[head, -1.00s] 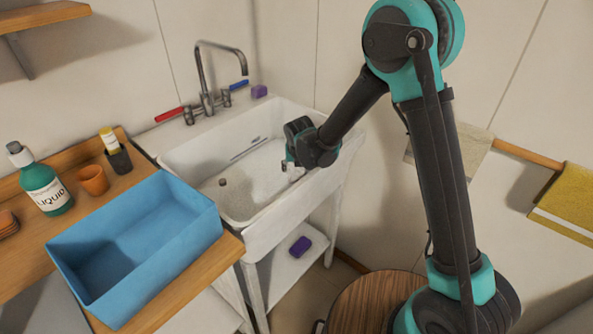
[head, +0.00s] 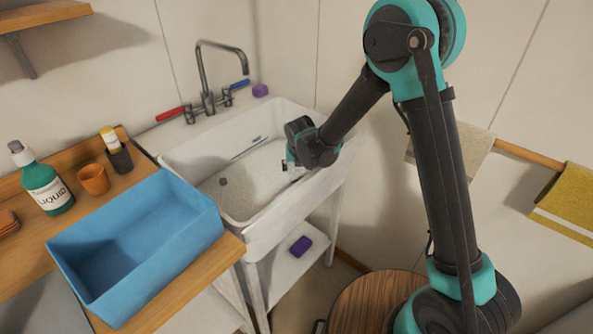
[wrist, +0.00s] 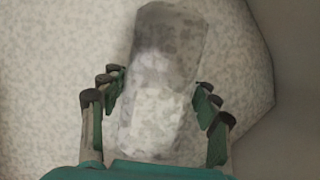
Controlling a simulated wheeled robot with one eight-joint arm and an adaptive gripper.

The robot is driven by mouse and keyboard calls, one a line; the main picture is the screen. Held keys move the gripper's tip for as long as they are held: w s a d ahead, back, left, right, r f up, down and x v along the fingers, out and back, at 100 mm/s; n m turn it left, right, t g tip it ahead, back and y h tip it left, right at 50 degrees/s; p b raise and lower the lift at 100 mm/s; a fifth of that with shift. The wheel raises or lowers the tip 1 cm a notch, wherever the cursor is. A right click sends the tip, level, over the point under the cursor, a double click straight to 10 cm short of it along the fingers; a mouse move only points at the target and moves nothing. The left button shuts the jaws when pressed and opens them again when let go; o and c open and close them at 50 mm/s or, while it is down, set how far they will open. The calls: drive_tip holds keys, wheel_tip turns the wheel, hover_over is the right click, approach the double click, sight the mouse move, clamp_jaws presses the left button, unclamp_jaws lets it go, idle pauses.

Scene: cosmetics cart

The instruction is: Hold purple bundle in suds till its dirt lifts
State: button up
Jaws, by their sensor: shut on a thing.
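My gripper (head: 292,165) reaches down into the white sink (head: 255,232) near its right wall. In the wrist view, my gripper (wrist: 160,88) is shut on a pale grey, mottled bundle (wrist: 165,50), with fingers on both sides of it. The bundle's far end is darker grey and its near part is whitish, blending with the suds. No purple shows on it. Speckled whitish suds (head: 240,180) fill the sink's basin around the gripper. In the head view the bundle is mostly hidden by the gripper and the suds.
A purple block (head: 260,90) sits on the sink's back ledge by the faucet (head: 205,75). Another purple block (head: 301,246) lies on the shelf below. A blue bin (head: 130,240), a green bottle (head: 46,185) and an orange cup (head: 93,179) stand on the wooden counter at left.

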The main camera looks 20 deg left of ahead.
drive_tip(key=shift+s+a, duration=0.15)
drive_tip(key=shift+s, duration=0.15)
idle(3.0)
wheel_tip(320, 180, up, 23)
idle(2.6)
idle(1.0)
